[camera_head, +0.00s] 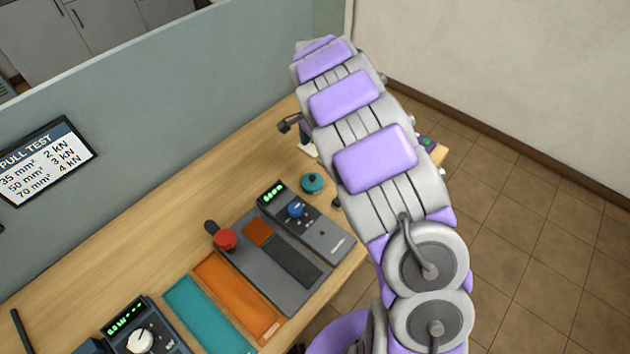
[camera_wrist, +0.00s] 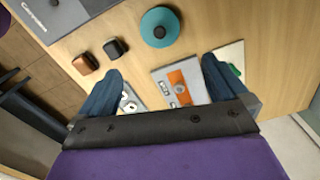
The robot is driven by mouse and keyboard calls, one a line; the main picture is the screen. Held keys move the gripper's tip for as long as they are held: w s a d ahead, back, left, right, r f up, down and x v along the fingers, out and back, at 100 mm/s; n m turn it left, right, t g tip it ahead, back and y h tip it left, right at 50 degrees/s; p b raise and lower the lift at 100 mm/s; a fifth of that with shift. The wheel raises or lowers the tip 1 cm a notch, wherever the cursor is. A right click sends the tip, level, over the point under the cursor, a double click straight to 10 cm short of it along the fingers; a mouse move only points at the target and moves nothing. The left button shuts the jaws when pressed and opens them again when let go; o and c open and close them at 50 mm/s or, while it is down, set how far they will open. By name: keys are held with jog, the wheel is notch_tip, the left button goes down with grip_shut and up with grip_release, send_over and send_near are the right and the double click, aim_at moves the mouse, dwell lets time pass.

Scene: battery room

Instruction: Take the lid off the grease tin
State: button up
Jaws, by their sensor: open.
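The grease tin is a round teal tin (camera_head: 312,183) with its teal lid on and a dark knob on top. It sits on the wooden bench, just left of my arm. In the wrist view the tin's lid (camera_wrist: 147,35) is at the top middle, seen from above. My gripper (camera_wrist: 161,68) is open and empty, its two blue fingers apart. The tin lies beyond the fingertips, not between them. In the head view the gripper is mostly hidden by my arm.
Near the tin are a brown block (camera_wrist: 85,64) and a black block (camera_wrist: 116,47). A grey plate with an orange part (camera_wrist: 178,94) lies between the fingers. A grey meter (camera_head: 325,236) and a red-knobbed press (camera_head: 225,239) stand nearby. A partition (camera_head: 200,100) backs the bench.

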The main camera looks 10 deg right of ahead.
jog(key=b, duration=0.1)
send_over(312, 176)
jog(key=f, duration=0.6)
jog(key=shift+a+f, duration=0.2)
jog(key=shift+f, duration=0.1)
jog(key=shift+d+f, duration=0.3)
jog(key=shift+f, duration=0.1)
jog(key=f, duration=0.1)
jog(key=f+b, duration=0.1)
jog(key=f, duration=0.2)
jog(key=shift+d+f+b, duration=0.1)
jog(key=shift+d+b, duration=0.2)
jog(key=shift+b, duration=0.1)
jog(key=shift+a+f, duration=0.15)
jog(key=shift+f, duration=0.15)
jog(key=shift+a, duration=0.4)
jog(key=shift+c, duration=0.4)
jog(key=shift+d, duration=0.4)
jog(key=c, duration=0.6)
jog(key=shift+c, duration=1.1)
jog(key=shift+a, duration=0.1)
jog(key=shift+a+r, duration=0.1)
